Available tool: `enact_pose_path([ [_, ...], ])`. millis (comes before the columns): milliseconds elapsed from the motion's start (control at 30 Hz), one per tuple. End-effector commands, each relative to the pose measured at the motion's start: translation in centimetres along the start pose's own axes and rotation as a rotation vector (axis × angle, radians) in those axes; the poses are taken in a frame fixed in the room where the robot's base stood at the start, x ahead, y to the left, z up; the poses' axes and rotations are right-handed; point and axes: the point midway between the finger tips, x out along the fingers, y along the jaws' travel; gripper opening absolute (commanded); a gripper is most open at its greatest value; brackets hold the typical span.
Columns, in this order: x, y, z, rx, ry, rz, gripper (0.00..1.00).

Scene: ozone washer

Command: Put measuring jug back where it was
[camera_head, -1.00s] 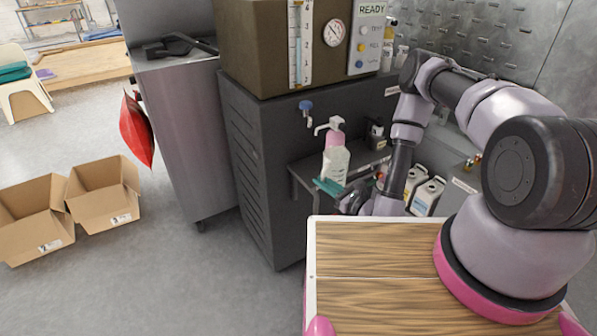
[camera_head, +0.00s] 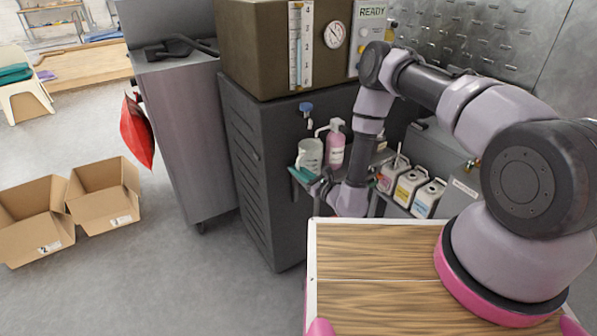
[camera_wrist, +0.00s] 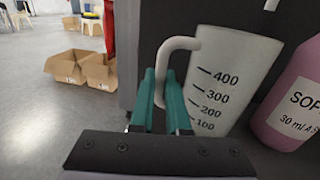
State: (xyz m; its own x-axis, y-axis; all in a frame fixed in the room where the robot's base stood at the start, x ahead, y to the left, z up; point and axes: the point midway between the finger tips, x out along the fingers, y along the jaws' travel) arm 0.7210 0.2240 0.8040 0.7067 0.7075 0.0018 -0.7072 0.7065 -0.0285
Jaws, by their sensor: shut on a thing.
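The measuring jug (camera_wrist: 225,75) is white and translucent with black marks from 100 to 400. In the wrist view its handle passes between the teal fingers of my gripper (camera_wrist: 168,100), which are shut on it. In the head view the jug (camera_head: 310,153) is upright by the front of the dark cabinet, below the blue-handled tap (camera_head: 306,107). My gripper (camera_head: 303,176) is at its lower left. The pink soap bottle (camera_head: 335,150) stands just right of the jug and also shows in the wrist view (camera_wrist: 290,100). I cannot tell whether the jug touches the shelf.
Several white jerrycans (camera_head: 408,187) stand to the right, behind my arm. A grey metal cabinet (camera_head: 175,130) stands to the left. Two open cardboard boxes (camera_head: 105,190) are on the floor at far left. The floor between is clear.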

Motion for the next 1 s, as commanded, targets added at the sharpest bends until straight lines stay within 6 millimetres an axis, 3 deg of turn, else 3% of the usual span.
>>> enact_pose_path([
  [200, 0.0, 0.0, -0.3, 0.0, 0.0, -0.001, 0.0],
  [233, 0.0, 0.0, -0.2, 0.0, 0.0, 0.0, 0.25],
  [300, 0.0, 0.0, -0.2, 0.0, 0.0, 0.0, 0.44],
  [667, -0.1, 0.0, 0.1, -0.001, 0.0, 0.0, 0.44],
  [833, -2.5, -0.1, -0.1, 0.002, 0.003, -0.003, 0.44],
  [1000, -6.4, -0.2, -0.1, 0.004, 0.005, -0.005, 0.44],
])
